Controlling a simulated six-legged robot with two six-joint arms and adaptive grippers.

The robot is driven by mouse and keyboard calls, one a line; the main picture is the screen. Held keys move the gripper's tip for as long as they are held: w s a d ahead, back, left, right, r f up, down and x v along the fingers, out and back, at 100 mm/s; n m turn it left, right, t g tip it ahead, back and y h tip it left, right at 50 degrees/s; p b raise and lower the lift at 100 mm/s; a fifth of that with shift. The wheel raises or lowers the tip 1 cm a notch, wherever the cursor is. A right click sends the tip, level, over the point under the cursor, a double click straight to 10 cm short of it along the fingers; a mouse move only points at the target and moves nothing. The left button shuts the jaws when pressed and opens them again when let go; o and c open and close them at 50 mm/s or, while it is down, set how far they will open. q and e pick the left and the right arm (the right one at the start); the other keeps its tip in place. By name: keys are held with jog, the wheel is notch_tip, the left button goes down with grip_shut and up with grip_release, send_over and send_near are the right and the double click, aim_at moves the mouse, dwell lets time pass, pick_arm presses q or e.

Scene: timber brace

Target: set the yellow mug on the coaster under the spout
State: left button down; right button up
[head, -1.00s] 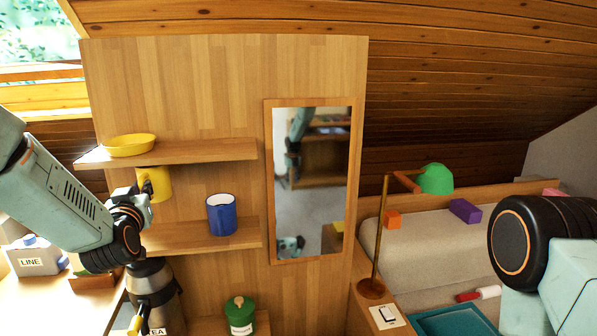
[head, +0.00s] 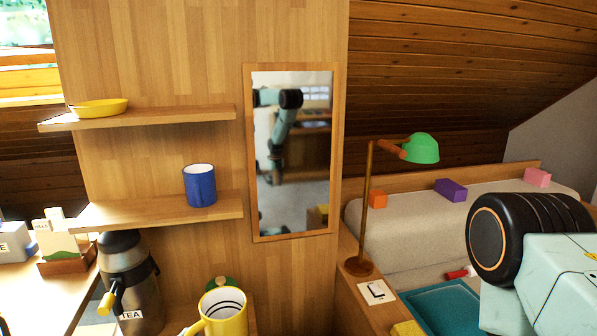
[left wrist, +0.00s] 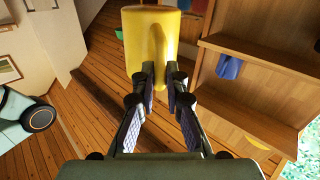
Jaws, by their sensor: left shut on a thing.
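The yellow mug (head: 228,322) is at the bottom of the head view, its open rim upward and its handle to the left. It fills the top middle of the left wrist view (left wrist: 138,45). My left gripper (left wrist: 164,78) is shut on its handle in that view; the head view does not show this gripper. A metal flask labelled TEA (head: 140,290) stands left of the mug, with a yellow part (head: 108,300) low on its left side that may be the spout. I cannot see a coaster. My right gripper is out of view.
A blue mug (head: 200,188) stands on the middle shelf (head: 150,211), and a yellow bowl (head: 98,108) on the upper one. A green-lidded canister (head: 222,283) is partly hidden behind the yellow mug. A card holder (head: 68,262) is left of the flask. A lamp (head: 368,200) stands right of the mirror.

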pick_arm(q)
jog(key=shift+s+a+f, duration=0.1)
jog(key=shift+s+f, duration=0.2)
jog(key=shift+f, duration=0.4)
